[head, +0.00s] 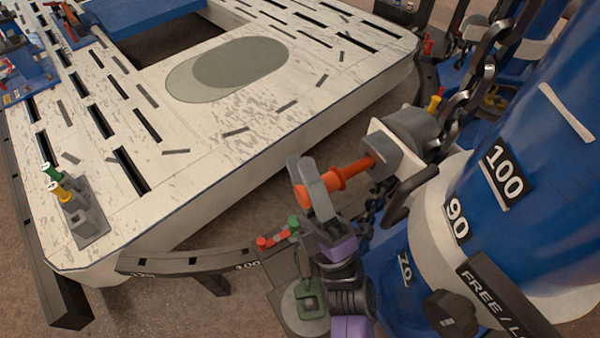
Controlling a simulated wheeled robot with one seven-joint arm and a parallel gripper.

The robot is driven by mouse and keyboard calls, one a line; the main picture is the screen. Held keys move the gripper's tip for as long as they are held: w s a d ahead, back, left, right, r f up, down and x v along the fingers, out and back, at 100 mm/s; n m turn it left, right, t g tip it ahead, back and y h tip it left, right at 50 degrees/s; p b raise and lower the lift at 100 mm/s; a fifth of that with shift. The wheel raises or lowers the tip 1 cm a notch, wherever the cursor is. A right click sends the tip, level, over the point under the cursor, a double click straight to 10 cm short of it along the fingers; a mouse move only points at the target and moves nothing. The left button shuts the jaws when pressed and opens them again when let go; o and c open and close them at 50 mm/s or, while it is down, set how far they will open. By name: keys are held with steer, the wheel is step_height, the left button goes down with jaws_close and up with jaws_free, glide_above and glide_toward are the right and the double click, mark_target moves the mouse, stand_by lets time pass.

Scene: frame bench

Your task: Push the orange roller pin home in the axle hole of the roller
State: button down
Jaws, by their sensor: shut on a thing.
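The orange roller pin (352,171) lies nearly level, tilted up to the right, with a wider collar near my gripper. My gripper (316,186) is shut on the pin near its left end, with grey fingers around it. The pin's right end meets the grey block-like part with a pale plate (392,149), which appears to be the roller's mount. I cannot tell how deep the pin sits in the axle hole, as the hole is hidden by the pin and the plate. A grey rounded part (415,122), perhaps the roller, shows behind the plate.
A worn white slotted table (230,130) fills the left and middle. A grey holder (88,226) with green and yellow pins stands at its near-left corner. A dark chain (468,100) and a large blue cylinder (530,150) with number labels stand close on the right. A dark curved rail (190,262) runs below.

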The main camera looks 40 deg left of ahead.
mark_target(338, 178)
steer(key=shift+w+d+b, duration=0.25)
steer(key=shift+w+b, duration=0.15)
steer(key=shift+w, duration=0.5)
steer(key=shift+w+d+b, duration=0.25)
steer(key=shift+w+b, duration=0.15)
steer(key=shift+w, duration=0.45)
steer(key=shift+w+d+b, duration=0.25)
steer(key=shift+w+b, duration=0.15)
steer(key=shift+w, duration=0.5)
steer(key=c, duration=0.9)
jaws_free()
